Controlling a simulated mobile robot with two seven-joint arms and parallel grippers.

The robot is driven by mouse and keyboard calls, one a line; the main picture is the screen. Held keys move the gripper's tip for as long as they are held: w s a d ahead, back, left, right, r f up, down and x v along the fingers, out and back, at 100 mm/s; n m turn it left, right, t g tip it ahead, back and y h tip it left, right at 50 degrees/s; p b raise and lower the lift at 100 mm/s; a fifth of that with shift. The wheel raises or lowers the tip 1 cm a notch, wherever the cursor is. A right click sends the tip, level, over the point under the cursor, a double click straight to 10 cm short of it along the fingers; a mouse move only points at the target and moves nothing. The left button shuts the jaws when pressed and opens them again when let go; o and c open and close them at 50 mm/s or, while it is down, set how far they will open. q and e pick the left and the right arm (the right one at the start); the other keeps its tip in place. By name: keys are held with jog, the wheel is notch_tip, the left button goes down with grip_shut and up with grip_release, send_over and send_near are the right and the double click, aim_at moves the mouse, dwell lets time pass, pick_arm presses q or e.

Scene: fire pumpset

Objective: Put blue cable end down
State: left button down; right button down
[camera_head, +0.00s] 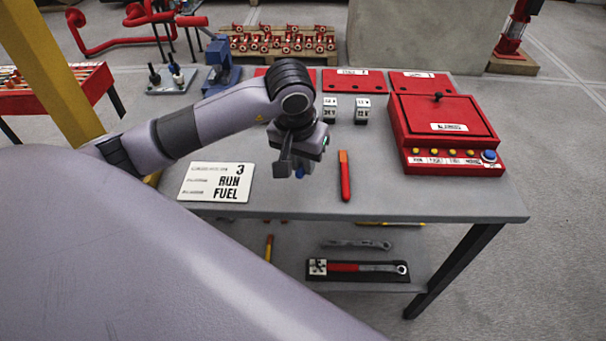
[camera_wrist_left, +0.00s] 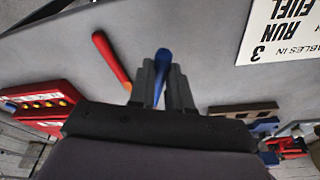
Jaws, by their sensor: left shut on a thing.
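My left gripper (camera_head: 292,168) is over the middle of the grey table (camera_head: 290,203), pointing down. It is shut on the blue cable end (camera_head: 299,173), and only a small piece of that shows below the fingers. In the left wrist view the blue cable end (camera_wrist_left: 162,60) sticks out between the two fingers (camera_wrist_left: 161,86). I cannot tell whether it touches the tabletop. A red cable end (camera_head: 345,180) with an orange tip lies on the table to the right of the gripper, apart from it. My right gripper is not in view.
A white "3 RUN FUEL" sign (camera_head: 216,182) lies left of the gripper. A red box with buttons (camera_head: 442,130) stands on the right. Two small white blocks (camera_head: 345,110) stand behind. A blue vise-like device (camera_head: 221,68) is at the back left. The front right tabletop is clear.

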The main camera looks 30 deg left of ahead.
aim_at(303, 191)
pick_arm(q)
jog(key=shift+s+x, duration=0.25)
jog(key=shift+x, duration=0.85)
jog(key=shift+s+x, duration=0.25)
jog(key=shift+x, duration=0.9)
jog(key=shift+d+f+b, duration=0.1)
jog(key=shift+f+b, duration=0.6)
jog(key=c, duration=1.1)
grip_release()
jog(key=shift+o, duration=0.2)
jog(key=shift+r, duration=0.15)
jog(key=shift+r+p, duration=0.55)
jog(key=shift+p, duration=0.2)
jog(key=v, duration=1.2)
